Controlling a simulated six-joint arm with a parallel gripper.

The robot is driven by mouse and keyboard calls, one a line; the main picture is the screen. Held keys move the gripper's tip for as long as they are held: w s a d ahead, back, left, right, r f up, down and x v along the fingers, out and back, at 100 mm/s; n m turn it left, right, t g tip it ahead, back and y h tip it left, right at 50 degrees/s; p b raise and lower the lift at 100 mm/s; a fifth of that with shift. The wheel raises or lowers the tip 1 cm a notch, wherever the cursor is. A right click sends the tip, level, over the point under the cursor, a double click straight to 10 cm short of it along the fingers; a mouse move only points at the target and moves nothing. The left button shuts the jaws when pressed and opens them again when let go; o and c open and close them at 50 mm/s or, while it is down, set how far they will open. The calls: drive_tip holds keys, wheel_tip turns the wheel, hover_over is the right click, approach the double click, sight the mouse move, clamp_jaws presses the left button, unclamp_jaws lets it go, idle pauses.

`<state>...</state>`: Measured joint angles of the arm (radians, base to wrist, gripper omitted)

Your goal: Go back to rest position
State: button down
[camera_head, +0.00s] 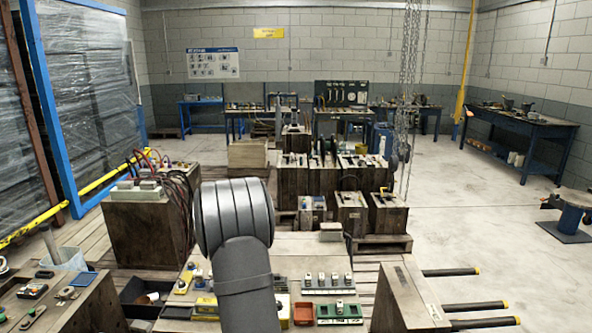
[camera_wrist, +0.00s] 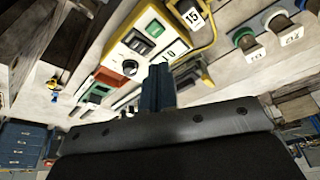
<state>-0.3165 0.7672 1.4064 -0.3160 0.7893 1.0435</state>
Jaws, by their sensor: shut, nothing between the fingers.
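My gripper (camera_wrist: 157,86) shows in the wrist view as dark bluish fingers, shut and empty, rising from a wide dark bar.
A wooden box (camera_head: 407,296) stands to the right. Chains (camera_head: 408,80) hang behind. The floor at right (camera_head: 480,230) is mostly clear.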

drive_tip(key=shift+r, duration=0.25)
wheel_tip(320, 180, down, 7)
idle(0.7)
drive_tip(key=shift+r, duration=4.05)
drive_tip(key=shift+n+t, duration=0.4)
drive_tip(key=shift+n, duration=0.2)
drive_tip(key=d+f, duration=0.3)
drive_tip(key=w+d+f, duration=0.1)
drive_tip(key=d+f, duration=0.2)
drive_tip(key=shift+w+d+f, duration=0.1)
drive_tip(key=shift+w+d, duration=0.05)
drive_tip(key=shift+d, duration=0.15)
